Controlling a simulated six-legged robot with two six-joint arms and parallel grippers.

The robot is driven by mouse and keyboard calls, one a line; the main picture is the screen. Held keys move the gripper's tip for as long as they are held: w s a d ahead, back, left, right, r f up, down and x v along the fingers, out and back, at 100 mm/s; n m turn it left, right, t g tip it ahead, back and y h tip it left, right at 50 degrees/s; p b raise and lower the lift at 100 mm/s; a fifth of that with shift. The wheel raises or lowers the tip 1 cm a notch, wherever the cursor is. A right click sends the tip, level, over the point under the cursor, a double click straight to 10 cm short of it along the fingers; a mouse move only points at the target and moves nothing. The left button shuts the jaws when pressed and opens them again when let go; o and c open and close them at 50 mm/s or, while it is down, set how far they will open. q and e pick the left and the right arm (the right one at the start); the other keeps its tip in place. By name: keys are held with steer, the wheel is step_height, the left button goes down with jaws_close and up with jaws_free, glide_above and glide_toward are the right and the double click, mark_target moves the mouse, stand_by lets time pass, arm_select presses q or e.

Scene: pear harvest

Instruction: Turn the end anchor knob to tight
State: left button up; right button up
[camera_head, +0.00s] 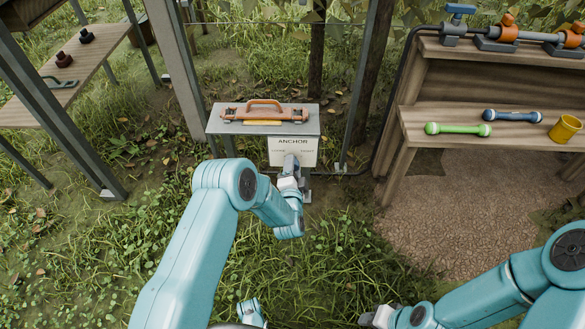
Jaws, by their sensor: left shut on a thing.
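The anchor box (262,120) stands in the middle, with a white front plate (293,142) lettered ANCHOR. Smaller lettering lies below it, partly covered and too small to read surely. My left gripper (291,164) is at the lower part of this plate, shut on the end anchor knob. The knob is hidden behind the gripper, so its pointing cannot be told. My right gripper (370,318) is low at the bottom edge, over the grass and away from the box. Its fingers are too small and dark to tell open from shut.
An orange-handled tool (264,111) lies on the box top. At right, a wooden shelf (470,145) holds a green bar (458,129), a blue bar (512,116) and a yellow cup (565,128). Metal posts (360,85) flank the box. A table (85,75) stands at left.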

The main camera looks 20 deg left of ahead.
arm_select(q)
steer(key=m, duration=0.6)
steer(key=m+y+b, duration=0.1)
steer(key=m, duration=0.4)
steer(key=shift+f+m+y, duration=0.15)
steer(key=shift+m+y, duration=0.15)
steer(key=shift+m, duration=0.1)
stand_by(0.4)
steer(key=o, duration=1.1)
steer(key=shift+c, duration=0.2)
steer(key=p+v, duration=0.5)
steer(key=v, duration=1.1)
steer(key=shift+s, duration=0.2)
